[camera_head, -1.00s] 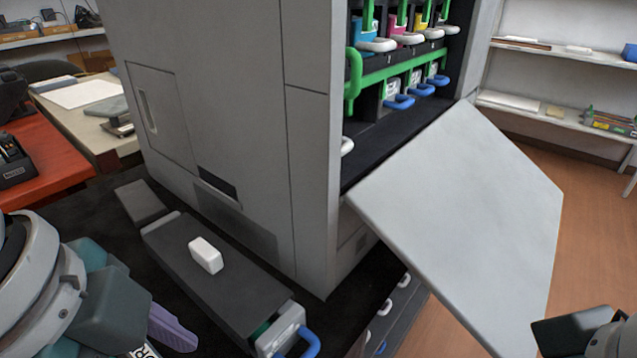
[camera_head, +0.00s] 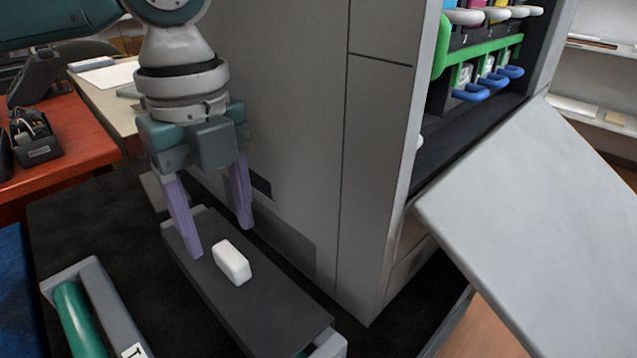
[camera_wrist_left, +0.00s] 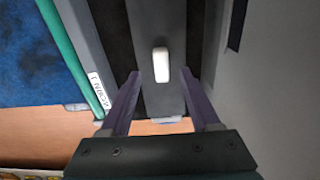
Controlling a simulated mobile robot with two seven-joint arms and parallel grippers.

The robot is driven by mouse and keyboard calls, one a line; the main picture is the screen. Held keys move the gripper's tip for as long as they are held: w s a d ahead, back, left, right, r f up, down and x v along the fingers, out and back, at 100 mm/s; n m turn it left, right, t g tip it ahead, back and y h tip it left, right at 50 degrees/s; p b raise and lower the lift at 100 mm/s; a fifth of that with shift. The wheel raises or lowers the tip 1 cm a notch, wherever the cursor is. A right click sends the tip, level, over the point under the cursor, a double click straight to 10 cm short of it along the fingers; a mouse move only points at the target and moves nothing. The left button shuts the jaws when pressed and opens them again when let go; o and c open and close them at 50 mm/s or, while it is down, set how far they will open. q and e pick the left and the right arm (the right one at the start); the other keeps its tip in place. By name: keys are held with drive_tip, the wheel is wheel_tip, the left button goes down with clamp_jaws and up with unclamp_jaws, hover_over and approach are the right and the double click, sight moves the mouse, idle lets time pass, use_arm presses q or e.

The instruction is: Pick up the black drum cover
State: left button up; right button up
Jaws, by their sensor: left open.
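The black drum cover (camera_head: 258,308) is a long dark box-shaped piece with a white handle (camera_head: 232,262) on top. It lies on the black surface beside the big grey printer. My left gripper (camera_head: 222,240) is open and points down over the cover's far part, behind the handle. In the left wrist view the cover (camera_wrist_left: 163,22) runs between my two open fingers, with the white handle just beyond the fingertips. The fingers appear apart from the cover; their exact height above it is hard to tell. My right gripper is out of view.
The grey printer (camera_head: 300,150) stands close to the right of the cover, with its door (camera_head: 545,240) folded open. A green drum (camera_head: 75,318) in a grey labelled frame lies left of the cover. A red table (camera_head: 75,140) stands at the back left.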

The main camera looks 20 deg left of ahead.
sight(230, 255)
use_arm(q)
drive_tip(key=f, duration=0.1)
drive_tip(key=f+b, duration=0.1)
drive_tip(key=f, duration=0.2)
drive_tip(key=shift+s+d+f+b, duration=0.1)
drive_tip(key=shift+d+f+b, duration=0.2)
drive_tip(key=shift+f, duration=0.1)
drive_tip(key=shift+r, duration=0.1)
clamp_jaws()
